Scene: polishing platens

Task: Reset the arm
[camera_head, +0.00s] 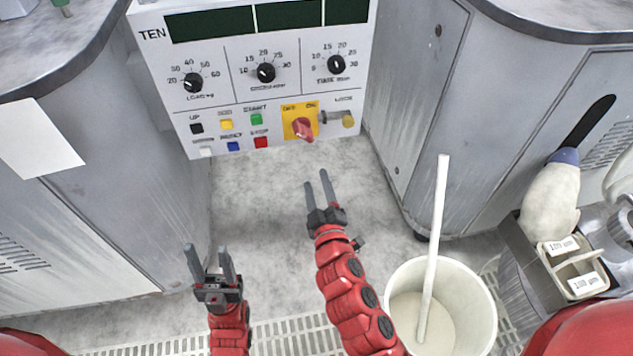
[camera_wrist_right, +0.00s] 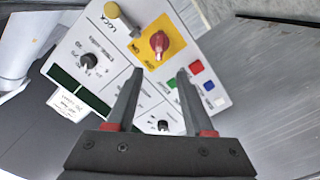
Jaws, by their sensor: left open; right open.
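My left gripper (camera_head: 208,264) is open and empty at the lower left of the head view, above the grey floor. My right gripper (camera_head: 319,188) is open and empty near the middle of the head view, below the control panel. The right wrist view shows its two fingers (camera_wrist_right: 155,95) apart, with the panel beyond them and nothing between them. The white control panel (camera_head: 290,90) has dials, coloured buttons and a red rotary knob (camera_head: 303,129) on a yellow plate. The knob also shows in the right wrist view (camera_wrist_right: 159,42). Neither gripper visibly touches anything.
Grey cabinets stand at left (camera_head: 110,190) and right (camera_head: 415,90). A white bucket (camera_head: 482,310) with a white stick (camera_head: 437,220) leaning in it stands at lower right. The floor between the cabinets is clear.

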